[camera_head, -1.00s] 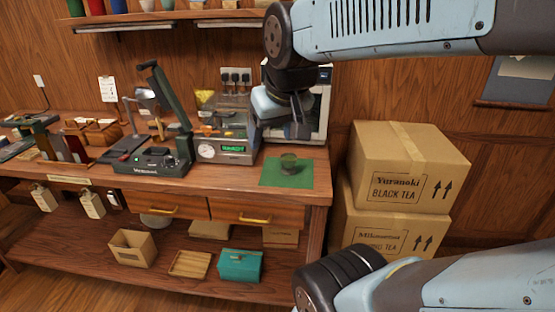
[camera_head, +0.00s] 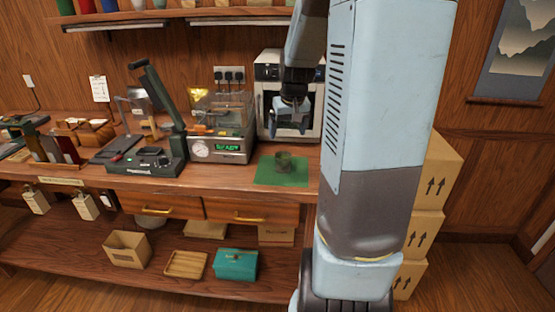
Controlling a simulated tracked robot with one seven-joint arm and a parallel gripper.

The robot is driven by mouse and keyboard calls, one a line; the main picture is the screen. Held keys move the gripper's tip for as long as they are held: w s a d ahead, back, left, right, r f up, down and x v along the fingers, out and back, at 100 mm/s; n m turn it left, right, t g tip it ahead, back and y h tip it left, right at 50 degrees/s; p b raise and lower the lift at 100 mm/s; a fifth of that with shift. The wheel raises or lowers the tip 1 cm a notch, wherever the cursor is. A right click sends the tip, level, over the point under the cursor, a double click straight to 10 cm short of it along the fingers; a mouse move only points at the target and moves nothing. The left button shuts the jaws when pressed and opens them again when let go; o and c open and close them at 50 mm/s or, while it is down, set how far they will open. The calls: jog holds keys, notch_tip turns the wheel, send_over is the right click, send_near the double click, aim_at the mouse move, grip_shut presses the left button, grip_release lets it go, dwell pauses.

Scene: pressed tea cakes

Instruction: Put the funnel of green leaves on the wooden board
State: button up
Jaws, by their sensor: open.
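A small dark green cup-shaped thing (camera_head: 285,161), which may be the funnel of leaves, stands on a green mat (camera_head: 266,178) at the right end of the bench. Its contents are too small to make out. My gripper (camera_head: 289,126) hangs above and slightly behind it in the picture, in front of a white cabinet, open and holding nothing visible. A slatted wooden tray (camera_head: 186,264) lies on the lower shelf. I cannot tell whether it is the wooden board; no other board is clear.
A dark lever press (camera_head: 160,150) is further left. A teal box (camera_head: 236,265) and an open carton (camera_head: 127,248) sit below. Stacked cartons (camera_head: 437,180) stand right, partly behind my arm.

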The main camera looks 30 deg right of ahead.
aim_at(284, 155)
jog(key=x, duration=0.9)
jog(key=shift+w+d+f, duration=0.15)
jog(key=shift+w+d, duration=0.05)
jog(key=shift+d, duration=0.15)
jog(key=shift+a+x, duration=0.15)
jog(key=shift+x, duration=1.15)
jog(key=shift+a+x, duration=0.2)
jog(key=shift+x, duration=1.1)
jog(key=c, duration=1.2)
